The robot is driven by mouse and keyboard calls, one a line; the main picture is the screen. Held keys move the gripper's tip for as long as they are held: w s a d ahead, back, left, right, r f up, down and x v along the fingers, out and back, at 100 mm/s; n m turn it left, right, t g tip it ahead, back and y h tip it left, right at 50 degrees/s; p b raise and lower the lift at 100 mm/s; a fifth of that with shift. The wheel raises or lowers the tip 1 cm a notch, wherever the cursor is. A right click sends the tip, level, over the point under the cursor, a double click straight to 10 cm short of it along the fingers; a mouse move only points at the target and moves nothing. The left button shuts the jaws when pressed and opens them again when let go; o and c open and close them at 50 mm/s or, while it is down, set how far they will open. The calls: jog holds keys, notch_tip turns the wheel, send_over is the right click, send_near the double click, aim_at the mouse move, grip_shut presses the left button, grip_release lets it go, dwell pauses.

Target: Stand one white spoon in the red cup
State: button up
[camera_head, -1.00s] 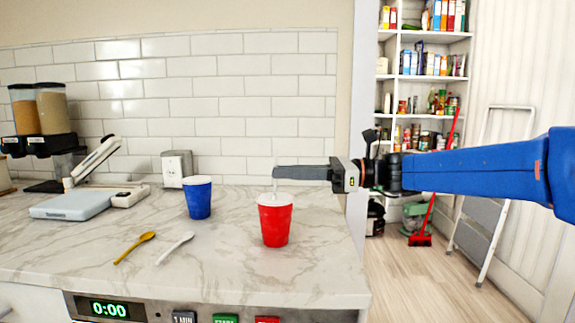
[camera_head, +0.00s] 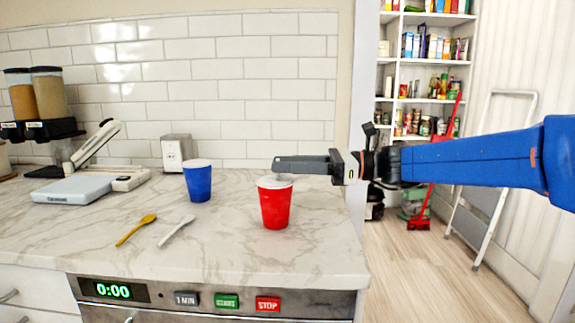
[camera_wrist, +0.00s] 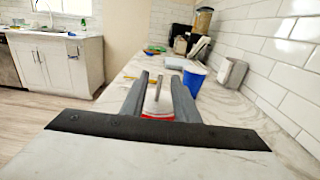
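The red cup (camera_head: 275,206) stands upright on the marble counter near its right end. My gripper (camera_head: 279,163) reaches in level from the right, just above the cup's rim, with its fingers apart. In the wrist view, a thin pale handle (camera_wrist: 158,88), which looks like a white spoon's, rises from the red cup (camera_wrist: 160,145) between my open fingers. I cannot tell whether it touches either finger. In the head view the fingers hide it. Another white spoon (camera_head: 177,230) lies on the counter, left of the cup.
A yellow spoon (camera_head: 137,230) lies beside the white one. A blue cup (camera_head: 198,184) stands left of and behind the red cup. A kitchen scale (camera_head: 78,190) and dispensers (camera_head: 48,92) are at the far left. A tiled wall (camera_head: 225,100) backs the counter (camera_head: 235,240).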

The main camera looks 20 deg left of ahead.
jog(key=v, duration=1.7)
jog(key=shift+w+d, duration=0.15)
jog(key=shift+d, duration=0.05)
dwell(0.4)
jog(key=s+d+f+n+t+h, duration=0.25)
jog(key=s+d+f+h, duration=0.3)
jog(key=s+f, duration=0.3)
jog(key=s+d+f+n+t+h, duration=0.2)
jog(key=s+d+f+n+h, duration=0.2)
jog(key=s+d+f, duration=0.4)
jog(key=s+d+f+n+t+h, duration=0.2)
jog(key=s+d+f+n+h, duration=0.2)
jog(key=d+f, duration=0.2)
jog(key=s+d+f+n+t+h, duration=0.2)
jog(key=s+d+f+n+h, duration=0.2)
jog(key=d+f, duration=0.3)
jog(key=s+d+n, duration=0.1)
jog(key=d, duration=0.3)
jog(key=shift+s+f, duration=0.15)
jog(key=shift+s, duration=0.1)
jog(key=shift+a, duration=0.1)
